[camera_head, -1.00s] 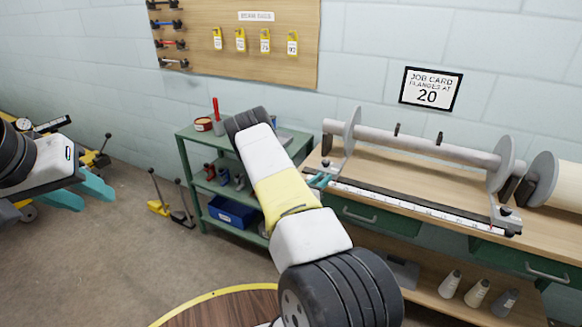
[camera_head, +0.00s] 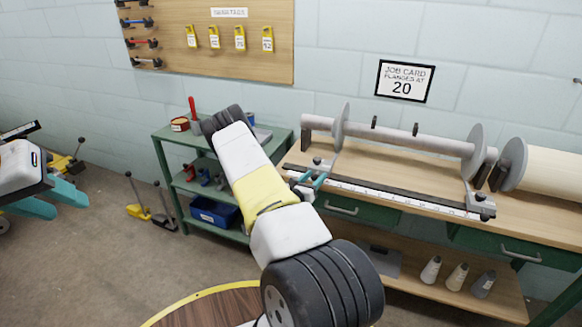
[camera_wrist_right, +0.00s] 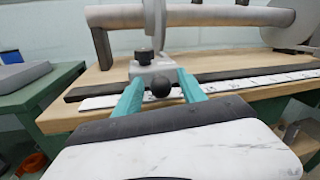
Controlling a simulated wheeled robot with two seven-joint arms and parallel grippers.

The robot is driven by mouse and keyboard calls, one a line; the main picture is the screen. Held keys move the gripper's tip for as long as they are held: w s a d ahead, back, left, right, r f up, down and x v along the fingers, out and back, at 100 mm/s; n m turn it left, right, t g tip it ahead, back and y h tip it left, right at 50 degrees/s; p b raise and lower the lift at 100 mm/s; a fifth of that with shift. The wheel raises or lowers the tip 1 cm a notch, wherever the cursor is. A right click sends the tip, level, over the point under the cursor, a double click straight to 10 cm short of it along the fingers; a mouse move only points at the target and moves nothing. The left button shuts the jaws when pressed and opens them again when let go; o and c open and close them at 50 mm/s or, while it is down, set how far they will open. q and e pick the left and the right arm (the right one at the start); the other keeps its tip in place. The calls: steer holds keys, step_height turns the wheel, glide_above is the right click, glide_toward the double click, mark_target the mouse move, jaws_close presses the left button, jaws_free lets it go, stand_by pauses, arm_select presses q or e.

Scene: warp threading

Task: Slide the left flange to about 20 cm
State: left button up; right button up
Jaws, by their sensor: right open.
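The left flange (camera_head: 341,127) is a thin grey disc upright on the beam, near its left end. Its bracket comes down to the front rail, where a black knob (camera_wrist_right: 160,87) sticks up. My right gripper (camera_wrist_right: 160,92) is open, its teal fingers on either side of the knob; any contact is unclear. In the head view my right gripper (camera_head: 305,185) is at the rail's left part, partly hidden by its arm. The right flange (camera_head: 475,150) stands at the beam's right. My left gripper (camera_head: 52,199) is open and empty at the far left.
A white scale (camera_head: 390,193) runs along the bench front. The job card (camera_head: 404,81) on the wall reads 20. Two dark pegs stand on the beam (camera_head: 400,138) between the flanges. A green shelf (camera_head: 170,160) stands left of the bench.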

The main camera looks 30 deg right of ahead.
steer(key=v, duration=0.7)
steer(key=shift+s+a, duration=0.2)
steer(key=shift+a, duration=0.15)
